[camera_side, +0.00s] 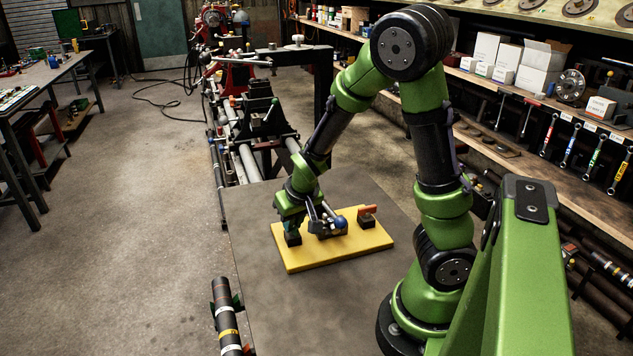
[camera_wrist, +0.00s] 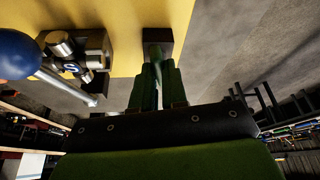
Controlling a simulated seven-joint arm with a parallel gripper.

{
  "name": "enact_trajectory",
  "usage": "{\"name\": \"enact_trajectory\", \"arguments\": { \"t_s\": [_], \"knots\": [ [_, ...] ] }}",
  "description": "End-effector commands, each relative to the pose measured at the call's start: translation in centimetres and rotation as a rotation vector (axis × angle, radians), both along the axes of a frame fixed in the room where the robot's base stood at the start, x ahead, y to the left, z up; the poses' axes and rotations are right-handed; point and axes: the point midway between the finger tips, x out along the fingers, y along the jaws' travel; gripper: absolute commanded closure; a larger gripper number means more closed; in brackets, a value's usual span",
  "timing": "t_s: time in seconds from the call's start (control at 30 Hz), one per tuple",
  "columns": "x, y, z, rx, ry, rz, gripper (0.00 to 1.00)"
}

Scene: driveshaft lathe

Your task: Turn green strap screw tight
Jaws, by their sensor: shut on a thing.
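The yellow board (camera_side: 335,257) lies on the grey table and carries small dark blocks. My gripper (camera_side: 291,226) points down at the board's left block (camera_side: 293,239) and is shut on the green strap screw there. In the wrist view my gripper's fingers (camera_wrist: 157,88) come together at the dark block (camera_wrist: 157,36), at the edge of the yellow board (camera_wrist: 120,15). The fingers hide most of the screw, so I cannot tell how far it is turned.
A metal clamp (camera_wrist: 75,50) with a blue ball lever (camera_side: 340,222) stands close beside my gripper. An orange handle (camera_side: 367,209) sits on another dark block at the board's right. A dark shaft (camera_side: 227,315) lies at the table's left edge. The table front (camera_side: 310,310) is clear.

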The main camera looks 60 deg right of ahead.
Motion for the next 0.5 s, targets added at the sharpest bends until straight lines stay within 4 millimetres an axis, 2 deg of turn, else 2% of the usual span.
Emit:
{"name": "enact_trajectory", "arguments": {
  "t_s": [0.5],
  "knots": [
    [0.30, 0.23, 0.03, -0.002, -0.002, -0.491, 1.00]
  ]
}}
